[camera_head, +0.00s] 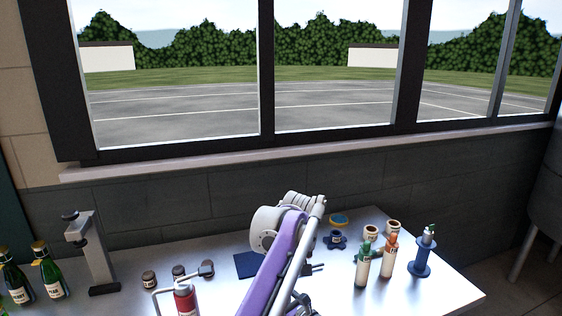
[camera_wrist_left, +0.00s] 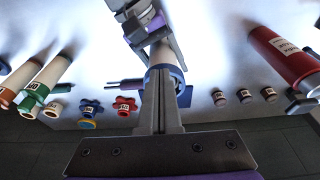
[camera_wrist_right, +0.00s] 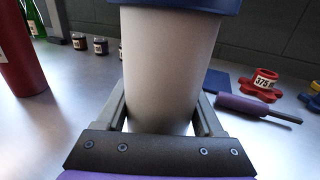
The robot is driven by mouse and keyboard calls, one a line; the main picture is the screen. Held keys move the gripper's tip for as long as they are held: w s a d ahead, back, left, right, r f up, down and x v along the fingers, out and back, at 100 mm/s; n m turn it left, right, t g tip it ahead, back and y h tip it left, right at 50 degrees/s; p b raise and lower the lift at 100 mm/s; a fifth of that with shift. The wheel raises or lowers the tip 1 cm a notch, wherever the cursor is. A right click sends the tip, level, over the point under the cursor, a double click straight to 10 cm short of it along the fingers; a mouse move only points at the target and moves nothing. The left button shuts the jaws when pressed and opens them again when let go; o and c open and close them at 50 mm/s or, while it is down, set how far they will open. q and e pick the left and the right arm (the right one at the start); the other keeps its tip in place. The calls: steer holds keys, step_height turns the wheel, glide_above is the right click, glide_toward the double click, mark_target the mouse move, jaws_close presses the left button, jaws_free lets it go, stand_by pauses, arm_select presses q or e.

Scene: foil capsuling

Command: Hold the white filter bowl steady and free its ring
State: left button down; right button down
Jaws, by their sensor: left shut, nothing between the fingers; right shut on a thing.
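The white filter bowl (camera_wrist_right: 170,65) stands between the fingers of my right gripper (camera_wrist_right: 165,110), which is shut on its sides. The blue ring (camera_wrist_right: 182,5) sits around the bowl's upper end, cut off by the top edge of the right wrist view. In the left wrist view the bowl (camera_wrist_left: 161,55) and ring (camera_wrist_left: 179,76) lie just beyond my left gripper (camera_wrist_left: 160,75). The left fingers are shut together and empty, and hide part of the ring. I cannot tell whether they touch it. In the head view my arm covers the bowl.
A red cylinder (camera_head: 185,300) stands left of the bowl. A purple-handled tool (camera_wrist_right: 245,104), a blue mat (camera_head: 246,264) and a red star-shaped knob (camera_wrist_right: 262,82) lie near. White cylinders with green (camera_head: 362,265) and orange (camera_head: 388,258) tops stand right. The table's front right is clear.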

arm_select(q)
steer(key=shift+w+v, duration=0.15)
steer(key=shift+v, duration=0.55)
steer(key=shift+w+v, duration=0.15)
steer(key=shift+v, duration=0.55)
steer(key=shift+a+r, duration=0.1)
steer(key=shift+a, duration=0.05)
arm_select(e)
jaws_free()
